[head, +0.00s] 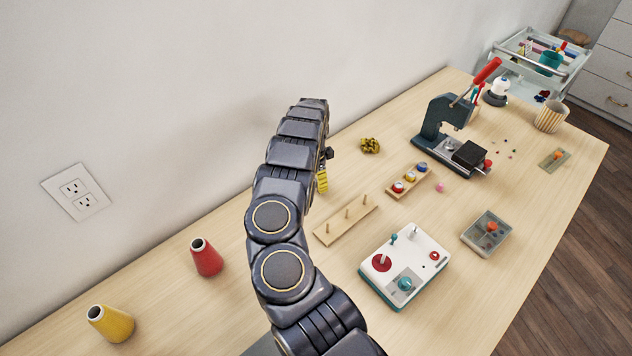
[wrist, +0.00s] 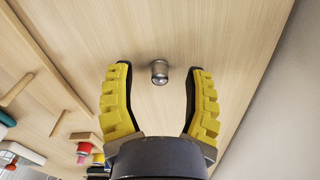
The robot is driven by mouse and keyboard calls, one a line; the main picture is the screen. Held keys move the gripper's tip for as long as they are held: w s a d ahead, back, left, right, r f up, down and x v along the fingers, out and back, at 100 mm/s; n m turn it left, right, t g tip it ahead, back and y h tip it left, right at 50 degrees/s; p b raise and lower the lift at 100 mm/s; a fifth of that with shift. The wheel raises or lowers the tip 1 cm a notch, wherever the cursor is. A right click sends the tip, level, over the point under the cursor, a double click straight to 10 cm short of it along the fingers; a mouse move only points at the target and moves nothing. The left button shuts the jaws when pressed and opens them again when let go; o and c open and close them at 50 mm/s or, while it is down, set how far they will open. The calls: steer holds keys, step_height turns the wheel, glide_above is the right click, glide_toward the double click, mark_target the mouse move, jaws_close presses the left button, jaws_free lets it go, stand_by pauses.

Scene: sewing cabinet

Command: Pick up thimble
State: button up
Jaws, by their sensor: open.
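The thimble (wrist: 159,75) is a small silver metal cup on the light wooden tabletop. In the wrist view it lies between the tips of my gripper (wrist: 157,69), with a gap on each side. My gripper is open, its yellow padded fingers spread around the thimble and not visibly touching it. In the head view only a yellow bit of my gripper (head: 322,181) shows beside my arm. The thimble is hidden from the head view.
A wooden peg rack (head: 332,233) and a spool rack (head: 403,194) stand right of my arm. A white-and-teal machine (head: 385,284) is nearer. A press (head: 438,118) stands further back. Red (head: 206,258) and yellow (head: 110,322) cones stand left. The wall (head: 180,90) runs behind.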

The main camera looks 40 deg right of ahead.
steer(key=shift+f, duration=0.15)
steer(key=c, duration=0.8)
steer(key=shift+r, duration=0.5)
step_height(320, 180, up, 2)
steer(key=shift+a+r, duration=0.15)
steer(key=shift+r, duration=0.1)
steer(key=s+a+r, duration=0.1)
steer(key=s+r, duration=0.1)
steer(key=r, duration=0.1)
steer(key=s+a+r, duration=0.1)
steer(key=r, duration=0.1)
steer(key=shift+s+a, duration=0.15)
steer(key=shift+a, duration=0.15)
steer(key=s+a+r, duration=0.1)
steer(key=s, duration=0.1)
steer(key=s+a+r, duration=0.1)
steer(key=s+a, duration=0.1)
steer(key=s+a+r, duration=0.1)
steer(key=s, duration=0.1)
steer(key=shift+s+a+r, duration=0.1)
steer(key=shift+a+r, duration=0.1)
steer(key=shift+r, duration=0.1)
steer(key=shift+c, duration=0.2)
steer(key=shift+s+a+r, duration=0.45)
steer(key=shift+s+a, duration=0.15)
steer(key=shift+s, duration=0.25)
